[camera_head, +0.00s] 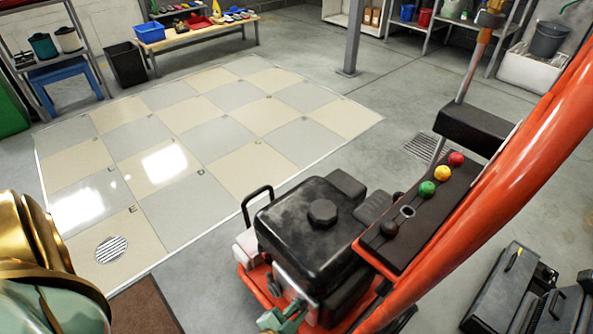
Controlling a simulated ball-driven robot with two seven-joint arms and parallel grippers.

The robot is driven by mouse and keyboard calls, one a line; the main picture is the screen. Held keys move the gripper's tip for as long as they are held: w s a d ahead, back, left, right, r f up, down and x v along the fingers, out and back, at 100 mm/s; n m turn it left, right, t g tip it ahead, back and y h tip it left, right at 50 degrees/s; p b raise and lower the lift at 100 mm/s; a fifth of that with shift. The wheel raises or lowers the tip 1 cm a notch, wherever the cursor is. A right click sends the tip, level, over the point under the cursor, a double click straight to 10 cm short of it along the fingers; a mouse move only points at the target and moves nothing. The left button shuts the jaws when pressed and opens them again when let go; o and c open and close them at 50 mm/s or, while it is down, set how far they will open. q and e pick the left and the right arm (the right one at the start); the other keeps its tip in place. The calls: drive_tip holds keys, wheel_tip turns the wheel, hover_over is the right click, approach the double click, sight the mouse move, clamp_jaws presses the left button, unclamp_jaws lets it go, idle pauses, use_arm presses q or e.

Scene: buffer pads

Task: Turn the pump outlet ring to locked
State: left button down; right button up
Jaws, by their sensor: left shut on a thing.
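The pump (318,225) is a black-topped engine unit with a round cap, on an orange-red frame, at the lower middle. My left gripper (284,318), a small pale green shape, is at the bottom edge by the pump's near side, below a silver bar (295,285). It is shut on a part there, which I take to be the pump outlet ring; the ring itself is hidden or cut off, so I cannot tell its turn. My gold and pale green left arm fills the lower left corner. My right gripper is not in view.
A thick orange-red tube (490,185) slants across the right, beside a black panel (415,225) with coloured knobs. Black cases (503,285) lie at the lower right. The checkered floor pad (185,150) behind the pump is clear. A bench (200,38) stands farther back.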

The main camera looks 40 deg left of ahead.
use_arm(q)
drive_tip(key=shift+s+d+f, duration=0.1)
drive_tip(key=shift+f, duration=0.05)
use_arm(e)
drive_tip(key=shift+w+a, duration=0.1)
use_arm(q)
drive_tip(key=c, duration=1.4)
unclamp_jaws()
drive_tip(key=shift+o, duration=0.2)
